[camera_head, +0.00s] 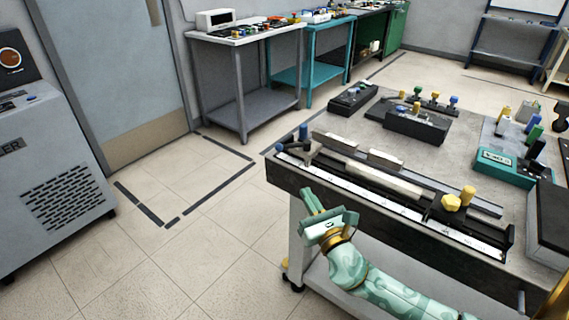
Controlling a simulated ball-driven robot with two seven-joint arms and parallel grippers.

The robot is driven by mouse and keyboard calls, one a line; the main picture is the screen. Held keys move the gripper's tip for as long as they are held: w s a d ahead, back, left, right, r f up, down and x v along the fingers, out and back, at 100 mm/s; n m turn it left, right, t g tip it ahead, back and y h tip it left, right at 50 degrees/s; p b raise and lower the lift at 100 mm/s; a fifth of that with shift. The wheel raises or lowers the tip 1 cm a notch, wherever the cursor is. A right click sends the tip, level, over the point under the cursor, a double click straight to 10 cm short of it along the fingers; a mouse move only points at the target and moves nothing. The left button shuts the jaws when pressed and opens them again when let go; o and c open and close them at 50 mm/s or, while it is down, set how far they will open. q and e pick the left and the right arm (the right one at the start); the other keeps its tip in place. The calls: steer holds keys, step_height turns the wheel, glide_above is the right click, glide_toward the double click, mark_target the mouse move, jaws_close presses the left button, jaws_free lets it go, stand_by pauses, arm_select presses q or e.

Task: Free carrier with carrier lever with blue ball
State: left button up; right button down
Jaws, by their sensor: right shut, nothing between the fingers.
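A lever with a blue ball (303,132) stands up from a dark carrier (301,151) near the left end of a long rail with a white scale (365,196). The rail lies along the front edge of the bench (375,106). A second blue knob (279,147) sits at the rail's left end. My right gripper (310,201), pale green, is shut and empty. In the picture it shows below and slightly right of the blue-ball lever, in front of the bench's front side, apart from the lever. My left gripper is not in view.
A second carrier with a yellow ball (452,202) is near the rail's right end. A pale bar (383,179) lies between the carriers. Black boxes with knobs (417,124) and a teal meter (497,163) stand behind. The floor left of the bench is clear.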

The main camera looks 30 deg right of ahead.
mark_target(281, 150)
steer(key=b+x, duration=0.1)
steer(key=x, duration=1.2)
steer(key=shift+w+r+b, duration=0.15)
steer(key=shift+w+b, duration=0.15)
steer(key=shift+w, duration=0.05)
steer(key=shift+w+r+m+h, duration=0.15)
steer(key=shift+w+m+h, duration=0.25)
steer(key=shift+w+h, duration=0.35)
steer(key=shift+w, duration=0.2)
steer(key=shift+f, duration=0.2)
